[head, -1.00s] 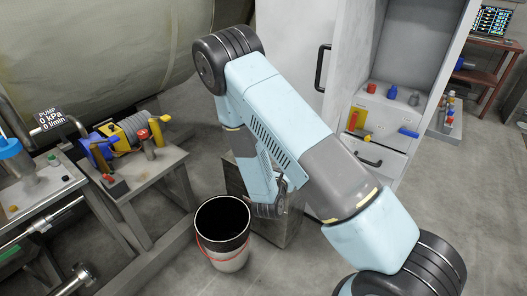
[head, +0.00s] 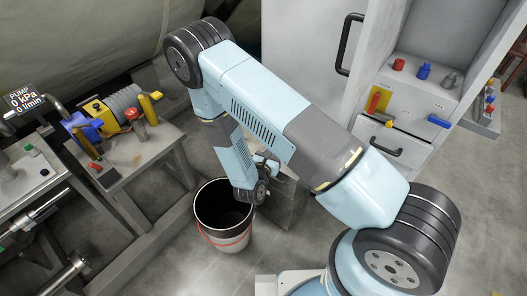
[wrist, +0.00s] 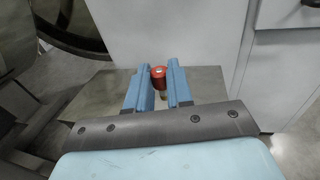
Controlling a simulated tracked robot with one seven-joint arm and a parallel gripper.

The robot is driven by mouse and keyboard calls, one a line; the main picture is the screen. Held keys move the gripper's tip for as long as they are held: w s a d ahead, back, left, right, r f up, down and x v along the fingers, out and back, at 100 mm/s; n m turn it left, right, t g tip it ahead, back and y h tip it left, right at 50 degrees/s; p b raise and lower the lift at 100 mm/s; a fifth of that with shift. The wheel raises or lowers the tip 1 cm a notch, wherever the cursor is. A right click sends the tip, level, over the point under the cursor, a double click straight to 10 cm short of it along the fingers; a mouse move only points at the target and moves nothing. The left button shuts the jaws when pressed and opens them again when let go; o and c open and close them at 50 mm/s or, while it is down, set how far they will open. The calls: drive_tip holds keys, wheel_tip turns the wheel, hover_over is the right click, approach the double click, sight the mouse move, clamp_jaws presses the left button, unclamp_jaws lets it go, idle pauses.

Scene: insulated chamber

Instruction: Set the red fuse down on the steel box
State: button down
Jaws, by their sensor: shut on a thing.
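The red fuse (wrist: 158,76) is a small red cylinder with a pale end. It sits between the two blue fingers of my gripper (wrist: 159,88), which is shut on it in the wrist view. The steel box (wrist: 208,86) shows its flat grey top below and behind the fingers in the wrist view. The gap between fuse and box top cannot be judged. In the head view the box (head: 287,208) stands on the floor beside the bucket, partly covered by my arm. The fuse cannot be made out in the head view.
A bench (head: 135,150) with a pump is at left. Floor in front is clear.

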drive_tip(key=w+a+f, duration=0.1)
drive_tip(key=w+f, duration=0.1)
drive_tip(key=w+a+f, duration=0.1)
drive_tip(key=w+f, duration=0.1)
drive_tip(key=f, duration=0.1)
drive_tip(key=w+a+f, duration=0.2)
drive_tip(key=w, duration=0.1)
drive_tip(key=shift+a+f, duration=0.1)
drive_tip(key=shift+f, duration=0.1)
drive_tip(key=shift+w+f, duration=0.1)
drive_tip(key=shift+f, duration=1.5)
drive_tip(key=c, duration=1)
unclamp_jaws()
drive_tip(key=v, duration=1.2)
drive_tip(key=shift+r, duration=0.1)
